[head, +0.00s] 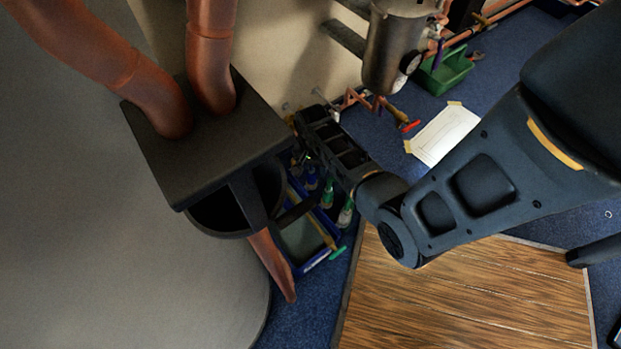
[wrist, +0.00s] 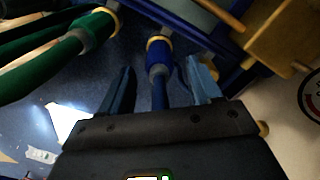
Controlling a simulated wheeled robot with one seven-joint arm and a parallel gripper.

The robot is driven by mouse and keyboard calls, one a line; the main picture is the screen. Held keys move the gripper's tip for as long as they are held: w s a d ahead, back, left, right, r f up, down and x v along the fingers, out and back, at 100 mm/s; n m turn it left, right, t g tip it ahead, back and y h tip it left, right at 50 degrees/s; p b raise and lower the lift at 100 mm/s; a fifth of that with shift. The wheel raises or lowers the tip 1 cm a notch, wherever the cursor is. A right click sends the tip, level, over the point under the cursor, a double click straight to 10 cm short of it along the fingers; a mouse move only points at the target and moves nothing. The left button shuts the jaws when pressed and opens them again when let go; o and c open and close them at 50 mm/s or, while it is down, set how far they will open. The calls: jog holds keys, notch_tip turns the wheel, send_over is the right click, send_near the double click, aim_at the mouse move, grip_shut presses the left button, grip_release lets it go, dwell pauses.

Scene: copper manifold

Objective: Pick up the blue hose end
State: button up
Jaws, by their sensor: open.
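The blue hose end (wrist: 161,58) is in the wrist view, with a yellow ring at its far end and a grey collar where the blue hose begins. My gripper (wrist: 160,70) is open, with one finger on either side of the blue hose end; there are visible gaps on both sides, and nothing is held. In the head view, a small blue piece (head: 311,178) below my wrist looks like the blue hose end; my fingers are hard to make out there.
A green hose end (wrist: 95,28) lies to the left in the wrist view. A blue bin (head: 318,262) stands on the blue carpet, with green-topped items (head: 345,214) beside it. A dark stand with copper pipes (head: 212,75) is close on the left. A wooden platform (head: 470,295) is at right.

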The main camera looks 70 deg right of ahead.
aim_at(312, 177)
jog(key=f+b, duration=0.1)
jog(key=f, duration=0.1)
jog(key=f+b, duration=0.1)
jog(key=f, duration=0.1)
jog(key=shift+a+f, duration=0.2)
jog(key=shift+f, duration=0.15)
jog(key=shift+c, duration=0.2)
jog(key=c, duration=1.1)
